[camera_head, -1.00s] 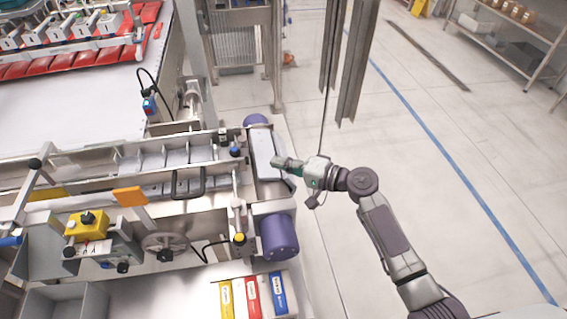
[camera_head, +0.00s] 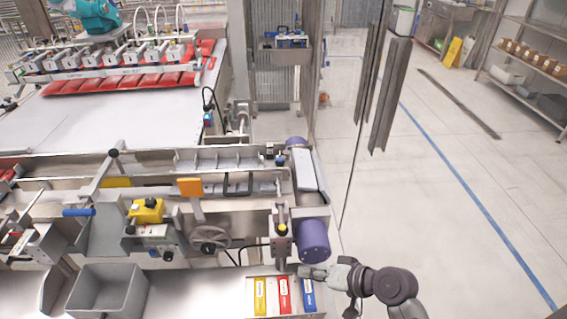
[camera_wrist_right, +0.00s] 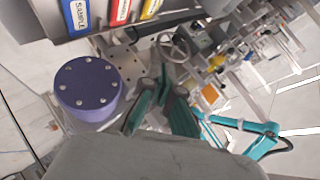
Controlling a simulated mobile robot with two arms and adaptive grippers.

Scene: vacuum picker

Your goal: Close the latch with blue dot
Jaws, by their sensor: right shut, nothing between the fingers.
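The blue-dot latch (camera_head: 280,160) is a small blue knob at the far rail of the conveyor's right end, near the upper purple roller. I cannot tell its lever position. A similar yellow-dot knob (camera_head: 283,230) sits on a metal bracket nearer to me. My right gripper (camera_head: 304,271) is shut and empty, well in front of the blue dot, beside the coloured boxes and below the lower purple cylinder. Its green fingers also show in the right wrist view (camera_wrist_right: 165,100). My left gripper is out of view.
The purple cylinder (camera_head: 314,240) bulges beside my right gripper. Yellow, red and blue boxes (camera_head: 284,296) stand just left of it. A grey bin (camera_head: 108,290), a handwheel (camera_head: 209,236) and an orange plate (camera_head: 190,187) are further left. The floor to the right is open.

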